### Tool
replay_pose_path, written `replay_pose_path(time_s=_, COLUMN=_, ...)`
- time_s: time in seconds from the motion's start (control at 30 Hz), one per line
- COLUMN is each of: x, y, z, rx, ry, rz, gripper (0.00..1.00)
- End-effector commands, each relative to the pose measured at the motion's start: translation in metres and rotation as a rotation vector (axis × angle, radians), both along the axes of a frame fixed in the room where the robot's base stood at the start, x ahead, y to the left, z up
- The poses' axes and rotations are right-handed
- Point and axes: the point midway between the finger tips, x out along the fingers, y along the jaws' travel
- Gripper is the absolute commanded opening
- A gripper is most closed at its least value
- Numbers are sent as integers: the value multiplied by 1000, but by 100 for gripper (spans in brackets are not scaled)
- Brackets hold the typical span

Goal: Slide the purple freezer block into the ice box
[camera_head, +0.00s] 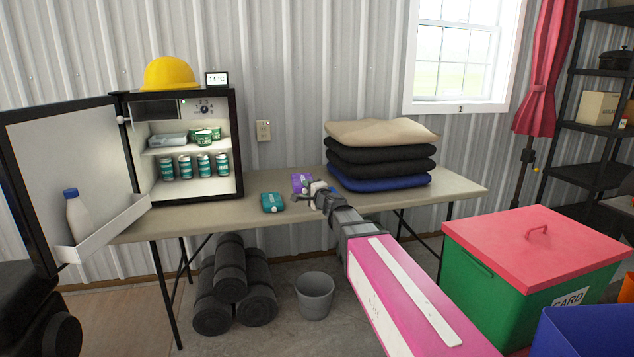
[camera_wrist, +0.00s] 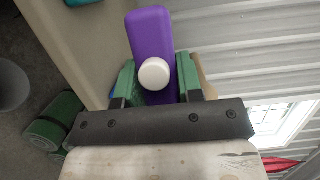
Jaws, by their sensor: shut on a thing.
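The purple freezer block (camera_head: 300,182), with a round white cap (camera_wrist: 153,74), is at the table's back, left of the folded stack. My gripper (camera_head: 316,192) is shut on it; in the wrist view the green fingers (camera_wrist: 155,82) stand on either side of the purple block (camera_wrist: 150,30). I cannot tell whether it touches the table. A small black-framed fridge (camera_head: 238,150) stands open at the table's left end. Inside its top is a dark grey compartment (camera_head: 156,110), which looks like the ice box; its interior is hard to make out.
A teal block (camera_head: 272,202) lies on the table (camera_head: 250,225) between fridge and gripper. Fridge shelves hold green tins (camera_head: 204,164) and a pale tray (camera_head: 168,140). The open door (camera_head: 70,150) swings left with a bottle (camera_head: 77,215). Folded mats (camera_head: 380,155) stand right of the gripper.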

Motion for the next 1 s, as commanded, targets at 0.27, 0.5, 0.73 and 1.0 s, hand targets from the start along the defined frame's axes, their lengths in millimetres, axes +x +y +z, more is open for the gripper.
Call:
replay_pose_path(time_s=0.27, x=21, y=-101, z=51, rx=-1, ry=-5, rz=-236, gripper=0)
replay_pose_path(time_s=0.5, x=26, y=-144, z=77, rx=-2, ry=-5, rz=-342, gripper=0)
replay_pose_path(time_s=0.73, x=27, y=-167, z=93, rx=-2, ry=-5, rz=-398, gripper=0)
replay_pose_path(time_s=1.0, x=27, y=-190, z=109, rx=-2, ry=-5, rz=-449, gripper=0)
